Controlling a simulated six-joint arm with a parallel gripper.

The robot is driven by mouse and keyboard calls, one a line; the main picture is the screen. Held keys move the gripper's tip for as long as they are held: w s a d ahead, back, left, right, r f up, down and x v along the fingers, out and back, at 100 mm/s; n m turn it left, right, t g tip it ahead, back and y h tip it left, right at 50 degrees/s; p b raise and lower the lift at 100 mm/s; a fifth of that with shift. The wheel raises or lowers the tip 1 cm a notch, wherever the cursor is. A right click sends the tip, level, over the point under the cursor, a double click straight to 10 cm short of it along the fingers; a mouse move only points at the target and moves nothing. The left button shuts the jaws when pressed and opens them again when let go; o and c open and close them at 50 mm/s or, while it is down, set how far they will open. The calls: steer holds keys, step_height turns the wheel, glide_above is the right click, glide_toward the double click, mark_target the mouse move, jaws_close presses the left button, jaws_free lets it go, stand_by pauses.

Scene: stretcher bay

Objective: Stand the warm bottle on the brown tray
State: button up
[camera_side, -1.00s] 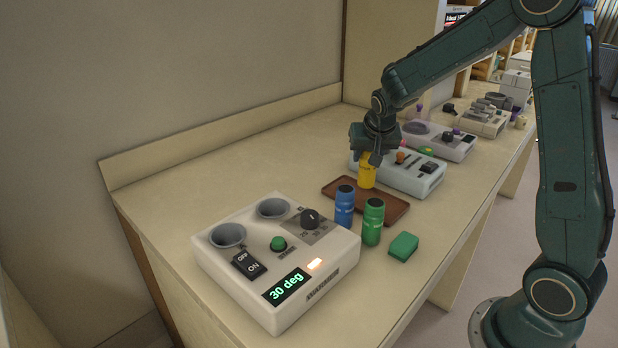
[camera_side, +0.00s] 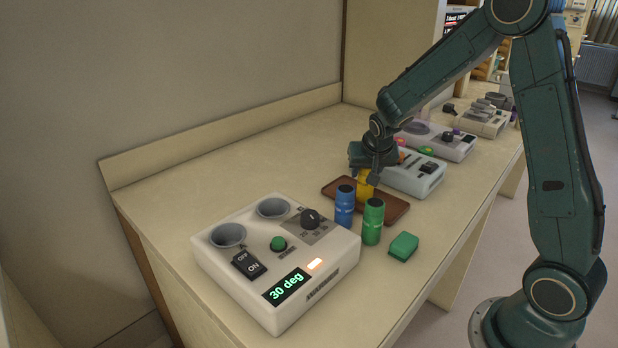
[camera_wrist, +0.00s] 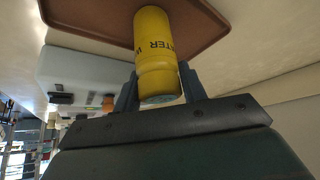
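A yellow bottle (camera_side: 365,186) is upright between the fingers of my gripper (camera_side: 369,172) over the brown tray (camera_side: 393,209). In the wrist view the yellow bottle (camera_wrist: 156,50) shows part of a printed word, and the fingers of my gripper (camera_wrist: 160,90) close on it from both sides. Its base is at or just above the brown tray (camera_wrist: 95,18); I cannot tell whether it touches. The blue bottle partly hides its lower end in the side view.
A blue bottle (camera_side: 344,208) and a green bottle (camera_side: 373,222) stand just in front of the tray. A green block (camera_side: 404,246) lies to the right. A white warmer (camera_side: 275,255) reading "30 deg" has two empty wells. Another device (camera_side: 418,176) stands behind the tray.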

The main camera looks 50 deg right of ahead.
steer(key=o, duration=0.3)
steer(key=shift+r, duration=0.2)
steer(key=v, duration=1.2)
steer(key=shift+r, duration=0.1)
stand_by(0.6)
steer(key=s+a+r+n+y, duration=0.2)
steer(key=s+a+n, duration=0.2)
steer(key=s, duration=0.6)
steer(key=s+a+r+n+y, duration=0.2)
steer(key=s+a+r+n, duration=0.1)
steer(key=s+a, duration=0.5)
steer(key=s+n, duration=0.1)
steer(key=s, duration=0.2)
steer(key=shift+s+a+n+t+y, duration=0.25)
steer(key=shift+s+n+t+y, duration=0.05)
steer(key=shift+s+n+t, duration=0.1)
